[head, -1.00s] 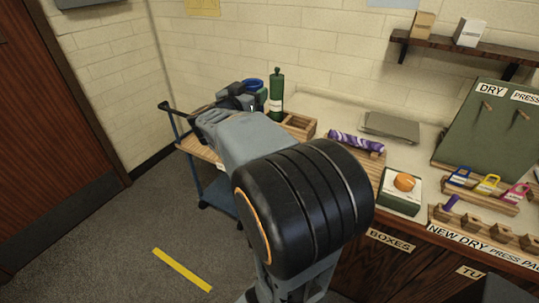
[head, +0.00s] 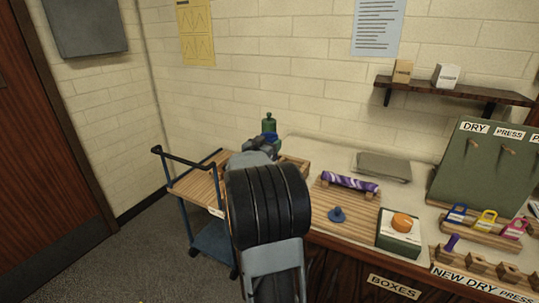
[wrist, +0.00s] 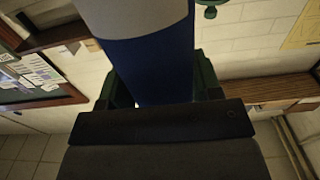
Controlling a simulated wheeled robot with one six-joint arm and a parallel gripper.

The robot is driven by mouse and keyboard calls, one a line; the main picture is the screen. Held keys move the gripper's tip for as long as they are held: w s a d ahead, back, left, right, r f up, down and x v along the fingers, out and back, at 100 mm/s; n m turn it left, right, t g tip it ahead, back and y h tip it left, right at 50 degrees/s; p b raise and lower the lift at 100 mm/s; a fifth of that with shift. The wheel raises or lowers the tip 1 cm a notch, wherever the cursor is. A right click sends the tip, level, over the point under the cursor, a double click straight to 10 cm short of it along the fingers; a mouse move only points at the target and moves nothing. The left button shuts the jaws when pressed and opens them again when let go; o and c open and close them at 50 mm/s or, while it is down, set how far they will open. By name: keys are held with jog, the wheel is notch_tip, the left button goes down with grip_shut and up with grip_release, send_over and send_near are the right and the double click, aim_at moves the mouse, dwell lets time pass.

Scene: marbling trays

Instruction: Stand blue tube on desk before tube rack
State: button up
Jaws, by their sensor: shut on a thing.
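My gripper (wrist: 165,92) is shut on a blue tube (wrist: 150,68) with a pale grey band, which fills the middle of the wrist view. Its ends are out of that view. In the head view my gripper (head: 262,147) is at the far left end of the desk, largely behind my own arm. A little blue shows beside it, probably the tube. A wooden holder (head: 295,165) is partly hidden just right of it; I cannot tell whether this is the tube rack.
A green box (head: 398,240) carries an orange thing. A grey slab (head: 383,167) lies behind. A trolley (head: 190,190) stands left of the desk.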

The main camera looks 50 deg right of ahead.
jog(key=shift+w+d+f, duration=0.1)
jog(key=shift+d+f, duration=0.1)
jog(key=shift+f, duration=0.8)
jog(key=shift+d+f, duration=0.2)
jog(key=shift+f, duration=0.8)
jog(key=shift+f+b, duration=0.1)
jog(key=shift+b, duration=0.25)
jog(key=o, duration=1.2)
